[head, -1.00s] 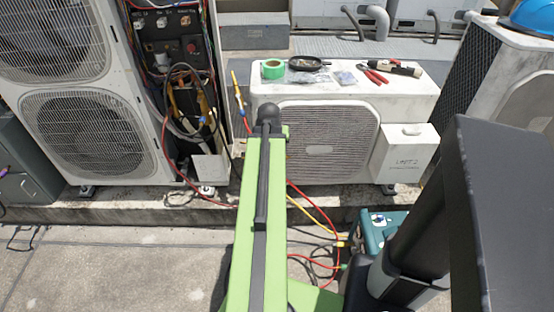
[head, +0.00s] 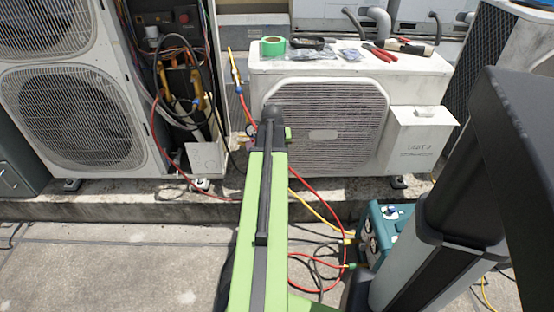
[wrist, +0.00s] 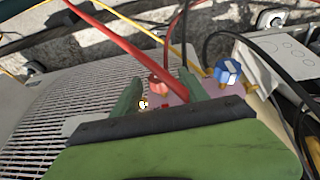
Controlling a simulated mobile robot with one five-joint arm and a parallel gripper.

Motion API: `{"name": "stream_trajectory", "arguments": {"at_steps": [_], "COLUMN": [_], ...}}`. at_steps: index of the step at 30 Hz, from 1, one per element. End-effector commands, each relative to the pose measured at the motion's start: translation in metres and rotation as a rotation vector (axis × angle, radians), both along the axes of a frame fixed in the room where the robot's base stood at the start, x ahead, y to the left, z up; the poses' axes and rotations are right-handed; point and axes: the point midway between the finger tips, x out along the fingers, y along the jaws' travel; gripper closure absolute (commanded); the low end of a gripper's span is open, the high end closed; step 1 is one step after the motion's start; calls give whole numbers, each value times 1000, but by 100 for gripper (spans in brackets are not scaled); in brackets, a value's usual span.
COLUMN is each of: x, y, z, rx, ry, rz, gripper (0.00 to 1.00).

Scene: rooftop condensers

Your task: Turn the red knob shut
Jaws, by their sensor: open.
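The red knob (wrist: 157,86) shows in the wrist view between the two green fingers of my gripper (wrist: 159,80). The fingers are apart, one on each side of the knob, and I cannot tell whether either touches it. A red hose crosses close to the knob and partly covers it. The blue knob (wrist: 228,72) sits to the right, outside the fingers. In the head view my arm hides the red knob and most of the gripper, in front of the small outdoor unit (head: 330,70).
A tall condenser (head: 28,120) with exposed wiring stands at the left. Red and yellow hoses (head: 318,205) run down to a teal machine (head: 376,222) on the floor. Green tape (head: 273,46) and red-handled pliers (head: 380,54) lie on the unit's top.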

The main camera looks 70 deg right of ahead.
Motion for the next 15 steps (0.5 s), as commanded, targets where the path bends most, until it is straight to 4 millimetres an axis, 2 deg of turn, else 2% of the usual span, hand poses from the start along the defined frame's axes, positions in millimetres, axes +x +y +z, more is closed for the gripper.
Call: {"name": "stream_trajectory", "arguments": {"at_steps": [8, 15], "x": [0, 0], "y": [-1, -1], "z": [-1, -1], "rx": [0, 0], "ry": [0, 0], "rz": [0, 0], "gripper": [50, 81]}}
